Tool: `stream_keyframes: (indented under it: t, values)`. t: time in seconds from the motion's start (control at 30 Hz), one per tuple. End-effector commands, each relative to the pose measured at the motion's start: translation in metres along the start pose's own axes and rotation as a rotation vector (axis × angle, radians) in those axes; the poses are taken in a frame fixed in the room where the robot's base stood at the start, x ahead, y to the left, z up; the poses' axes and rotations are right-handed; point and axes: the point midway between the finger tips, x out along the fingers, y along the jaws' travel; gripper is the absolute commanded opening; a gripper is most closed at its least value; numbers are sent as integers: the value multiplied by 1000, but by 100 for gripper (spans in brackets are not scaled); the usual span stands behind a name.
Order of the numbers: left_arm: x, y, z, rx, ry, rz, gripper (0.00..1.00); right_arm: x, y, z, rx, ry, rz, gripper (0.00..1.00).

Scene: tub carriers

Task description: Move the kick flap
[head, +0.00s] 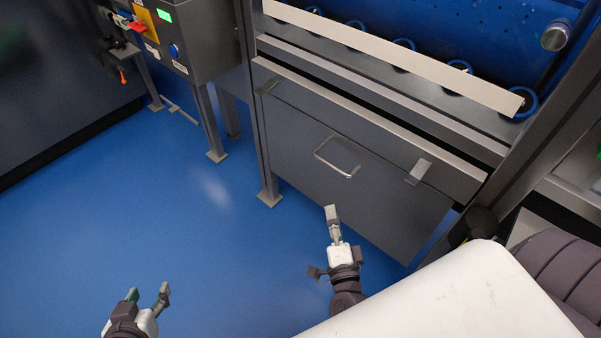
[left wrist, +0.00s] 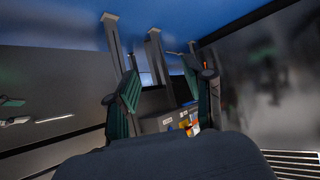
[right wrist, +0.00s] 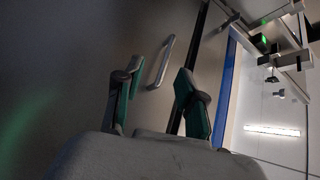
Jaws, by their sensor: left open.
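The kick flap (head: 300,175) is a dark grey panel on the lower front of the machine, with a metal bar handle (head: 337,157). The handle also shows in the right wrist view (right wrist: 161,62), beyond and between the fingertips. My right gripper (head: 332,212) is in front of the flap, below the handle and apart from it; its fingers stand apart and empty in the right wrist view (right wrist: 157,88). My left gripper (head: 147,294) is open and empty over the blue floor, left of the flap and well away from it.
A control box (head: 190,40) on legs stands left of the machine. A pale strip (head: 400,58) runs above the flap, in front of several blue rings. The blue floor (head: 130,200) is clear at left. A white surface (head: 450,300) fills the lower right.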

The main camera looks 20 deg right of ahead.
Motion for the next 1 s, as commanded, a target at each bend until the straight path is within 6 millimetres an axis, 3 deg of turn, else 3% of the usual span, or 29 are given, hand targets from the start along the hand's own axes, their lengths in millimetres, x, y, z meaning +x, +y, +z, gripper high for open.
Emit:
stream_keyframes:
  t: [0.13,0.27,0.8,1.0]
  values:
    - [-17,0,-14,0,52,0,52,2,-8,-15,98,76,-40,39]
    - [-21,0,-21,0,71,0,52,10,-13,-19,115,89,-48,39]
    - [-19,6,-61,2,286,13,52,113,-17,-27,110,86,-49,39]
    - [-21,8,-72,2,347,17,52,135,-18,-28,109,85,-46,39]
